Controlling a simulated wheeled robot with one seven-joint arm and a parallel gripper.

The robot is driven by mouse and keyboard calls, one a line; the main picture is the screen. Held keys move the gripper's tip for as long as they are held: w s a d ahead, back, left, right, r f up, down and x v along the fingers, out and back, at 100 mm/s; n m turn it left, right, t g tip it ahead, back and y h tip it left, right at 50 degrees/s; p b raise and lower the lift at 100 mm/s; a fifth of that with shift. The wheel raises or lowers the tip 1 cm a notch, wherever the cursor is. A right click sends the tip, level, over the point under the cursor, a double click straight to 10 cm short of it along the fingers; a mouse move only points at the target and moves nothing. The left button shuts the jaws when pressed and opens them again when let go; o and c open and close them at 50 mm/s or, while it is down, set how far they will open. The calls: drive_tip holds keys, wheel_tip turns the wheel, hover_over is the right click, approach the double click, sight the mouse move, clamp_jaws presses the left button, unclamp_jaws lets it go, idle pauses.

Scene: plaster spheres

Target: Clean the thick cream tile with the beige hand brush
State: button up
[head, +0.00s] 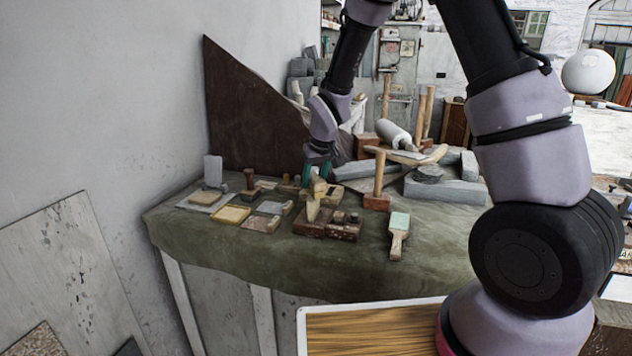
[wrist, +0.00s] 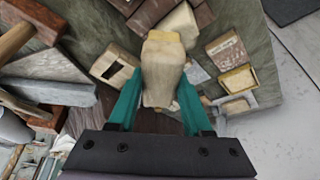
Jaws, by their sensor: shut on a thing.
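My gripper (head: 318,172) is over the green-covered table in the head view. In the wrist view its two teal fingers (wrist: 159,84) are shut on the beige hand brush (wrist: 162,68), one on each side of it. The brush has a pale wooden body with a yellowish far end, and it shows small below the fingers in the head view (head: 317,187). A thick cream tile (head: 205,197) lies on a grey slab at the table's left end. It seems to be the tile at the right in the wrist view (wrist: 235,107). The brush is apart from it.
A yellow-edged tile (head: 231,214) lies just in front of the cream one. Brown blocks (head: 313,224), a mallet (head: 377,190) and a green-topped brush (head: 398,235) stand or lie to the right. Grey stone slabs (head: 446,190) fill the back right. The front strip of the table is clear.

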sight(319, 181)
drive_tip(key=shift+w+a, duration=0.2)
drive_tip(key=shift+w, duration=0.45)
drive_tip(key=shift+s, duration=0.15)
drive_tip(key=shift+s+d, duration=0.25)
drive_tip(key=shift+s, duration=0.4)
drive_tip(key=shift+s+d, duration=0.2)
drive_tip(key=shift+s, duration=0.5)
drive_tip(key=shift+s+d, duration=0.25)
drive_tip(key=shift+s, duration=0.4)
drive_tip(key=shift+w, duration=0.1)
drive_tip(key=shift+w+a+r, duration=0.2)
drive_tip(key=shift+w+r, duration=0.15)
drive_tip(key=shift+w, duration=0.15)
drive_tip(key=shift+w+a+r, duration=0.15)
drive_tip(key=shift+w+r, duration=0.2)
drive_tip(key=shift+w, duration=0.15)
